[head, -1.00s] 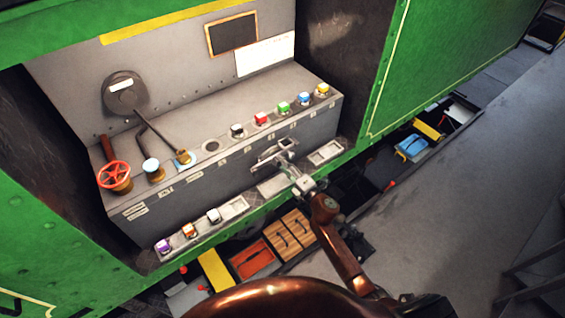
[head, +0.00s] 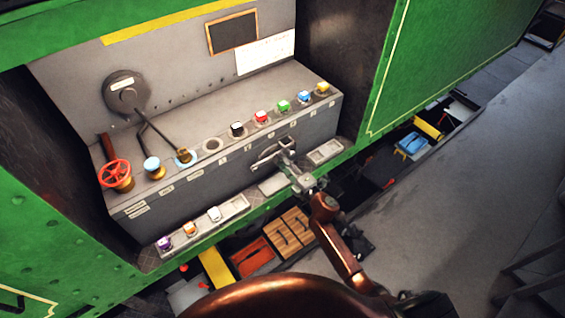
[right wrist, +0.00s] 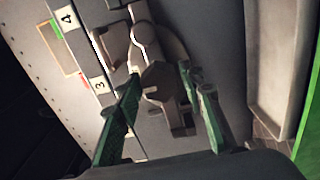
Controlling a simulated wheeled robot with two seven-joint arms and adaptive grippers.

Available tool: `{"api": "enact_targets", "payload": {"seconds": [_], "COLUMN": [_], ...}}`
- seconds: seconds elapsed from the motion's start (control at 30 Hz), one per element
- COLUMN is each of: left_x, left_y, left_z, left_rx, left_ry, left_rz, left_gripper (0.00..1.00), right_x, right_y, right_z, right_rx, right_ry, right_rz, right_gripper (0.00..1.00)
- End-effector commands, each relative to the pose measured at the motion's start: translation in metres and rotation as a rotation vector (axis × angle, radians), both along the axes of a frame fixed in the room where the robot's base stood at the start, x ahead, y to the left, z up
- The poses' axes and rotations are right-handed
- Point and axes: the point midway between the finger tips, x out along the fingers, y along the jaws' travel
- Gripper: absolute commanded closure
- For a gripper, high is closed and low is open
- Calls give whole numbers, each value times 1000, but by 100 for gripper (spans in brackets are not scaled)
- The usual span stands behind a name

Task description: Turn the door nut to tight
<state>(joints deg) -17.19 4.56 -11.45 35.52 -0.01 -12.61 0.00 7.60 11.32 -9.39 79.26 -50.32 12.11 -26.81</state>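The door nut (right wrist: 160,82) is a grey hexagonal piece on a small latch with a curved handle, seen between my fingers in the right wrist view. In the head view the latch (head: 268,155) sits on the front face of the grey console, low and right of centre. My right gripper (right wrist: 160,85) has its two green fingers apart, one on each side of the nut. I cannot tell whether they touch it. In the head view my right gripper (head: 294,164) partly covers the latch and nut. My left gripper is not in view.
The console (head: 235,162) carries a red wheel valve (head: 115,173), a long lever (head: 163,135) and several coloured knobs. A lower ledge (head: 236,206) holds a few more knobs. Green walls (head: 450,50) flank the recess.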

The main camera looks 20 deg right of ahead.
Motion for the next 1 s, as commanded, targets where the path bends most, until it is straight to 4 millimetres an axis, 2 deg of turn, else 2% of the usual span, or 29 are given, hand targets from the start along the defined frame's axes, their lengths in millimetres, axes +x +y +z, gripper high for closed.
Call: {"api": "enact_targets", "payload": {"seconds": [0.27, 0.37, 0.47, 0.8, 1.0], "left_x": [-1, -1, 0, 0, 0], "left_y": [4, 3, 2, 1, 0], "left_z": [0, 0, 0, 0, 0], "left_rx": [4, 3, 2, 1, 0], "left_ry": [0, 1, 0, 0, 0], "left_rz": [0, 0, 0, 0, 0], "left_gripper": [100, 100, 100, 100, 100], "right_x": [-1, -7, -21, -86, -108], "right_y": [0, -3, -8, -31, -39], "right_z": [1, 0, -1, -1, 0], "right_rx": [-2, -2, -4, -2, -1], "right_ry": [-2, -1, 0, 2, 0], "right_rz": [0, 0, 0, -1, 0], "right_gripper": [62, 62, 62, 62, 62]}}
